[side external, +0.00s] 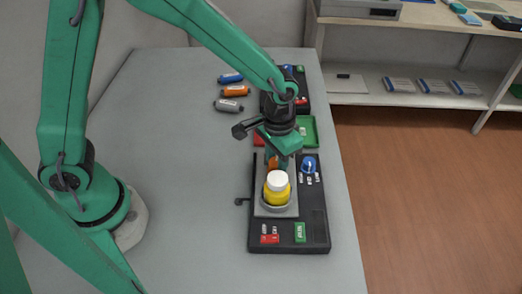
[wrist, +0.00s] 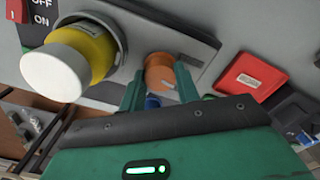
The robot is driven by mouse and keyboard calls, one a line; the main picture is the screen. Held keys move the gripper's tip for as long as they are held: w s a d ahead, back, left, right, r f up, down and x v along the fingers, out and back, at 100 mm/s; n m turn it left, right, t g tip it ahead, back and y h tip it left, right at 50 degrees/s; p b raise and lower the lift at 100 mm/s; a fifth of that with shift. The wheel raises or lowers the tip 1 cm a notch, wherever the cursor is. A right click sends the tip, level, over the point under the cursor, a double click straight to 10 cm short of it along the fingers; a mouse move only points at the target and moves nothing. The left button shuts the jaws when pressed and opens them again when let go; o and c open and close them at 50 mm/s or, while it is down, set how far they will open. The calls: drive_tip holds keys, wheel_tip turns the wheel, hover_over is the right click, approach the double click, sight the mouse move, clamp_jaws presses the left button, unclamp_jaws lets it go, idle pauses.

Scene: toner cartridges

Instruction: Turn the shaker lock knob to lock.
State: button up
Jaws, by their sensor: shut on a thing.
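A black shaker unit (side external: 318,225) lies on the table with a grey plate (side external: 260,208) on it. A yellow bottle (side external: 277,193) with a white cap stands in a round grey holder on this plate; it also shows in the wrist view (wrist: 98,50). An orange knob (wrist: 159,70) sits at the end of the plate beyond the bottle. My gripper (wrist: 158,87) has one green finger on each side of this knob and is shut on it. In the side view my gripper (side external: 278,158) partly hides the knob. Its pointing direction is unclear.
A blue knob (side external: 309,166) with small white labels is right of my gripper. Several cartridges (side external: 235,91) lie farther back. Green (side external: 312,127) and red (wrist: 250,76) trays are behind.

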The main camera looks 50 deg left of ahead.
sight(276, 161)
drive_tip(key=m, duration=0.7)
drive_tip(key=shift+r, duration=0.1)
idle(0.5)
drive_tip(key=o, duration=1)
drive_tip(key=shift+r, duration=0.1)
drive_tip(key=shift+r, duration=3.8)
